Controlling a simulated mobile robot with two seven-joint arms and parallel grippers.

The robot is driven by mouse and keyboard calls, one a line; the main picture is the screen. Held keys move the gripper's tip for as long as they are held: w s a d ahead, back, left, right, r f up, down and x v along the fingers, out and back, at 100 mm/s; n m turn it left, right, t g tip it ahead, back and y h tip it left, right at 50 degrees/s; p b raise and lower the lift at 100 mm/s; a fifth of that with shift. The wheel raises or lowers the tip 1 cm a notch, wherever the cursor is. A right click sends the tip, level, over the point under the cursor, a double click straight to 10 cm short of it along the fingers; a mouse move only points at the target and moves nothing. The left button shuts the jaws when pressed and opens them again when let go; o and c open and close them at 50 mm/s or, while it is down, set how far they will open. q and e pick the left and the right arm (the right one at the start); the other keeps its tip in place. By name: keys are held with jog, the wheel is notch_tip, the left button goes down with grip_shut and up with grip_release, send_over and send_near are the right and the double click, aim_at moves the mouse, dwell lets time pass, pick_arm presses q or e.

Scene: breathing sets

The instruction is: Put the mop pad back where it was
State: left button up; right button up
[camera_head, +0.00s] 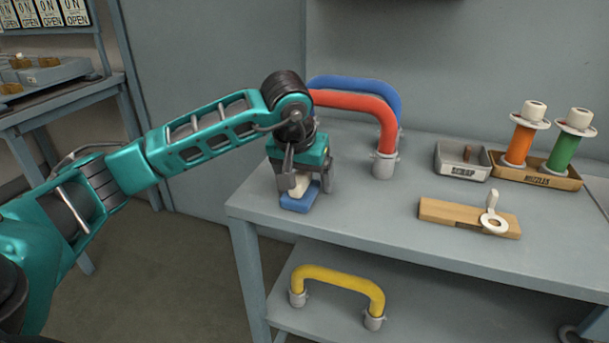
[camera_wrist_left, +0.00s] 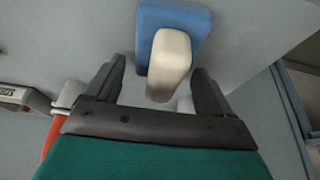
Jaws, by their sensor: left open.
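The mop pad, seen as a blue slab (camera_head: 299,198) with a cream block on top, lies on the grey table near its left front corner. My left gripper (camera_head: 305,186) is right over it, pointing down. In the left wrist view the blue pad (camera_wrist_left: 159,22) is beyond the fingertips. The cream block stands between the two fingers of my left gripper (camera_wrist_left: 160,72), with gaps at both sides. The left gripper is open. My right gripper is not in view.
Blue (camera_head: 350,84) and red (camera_head: 352,101) hoses arch just behind my left gripper. A scrap tray (camera_head: 462,163), a nozzle tray (camera_head: 540,178) with orange and green spools, and a wooden board (camera_head: 455,215) stand right. A yellow hose (camera_head: 340,278) is on the lower shelf.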

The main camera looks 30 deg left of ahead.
pick_arm(q)
jog(key=shift+r, duration=0.35)
jog(key=p+v, duration=0.2)
jog(key=v, duration=0.9)
jog(key=shift+s+r, duration=0.2)
jog(key=shift+r, duration=0.1)
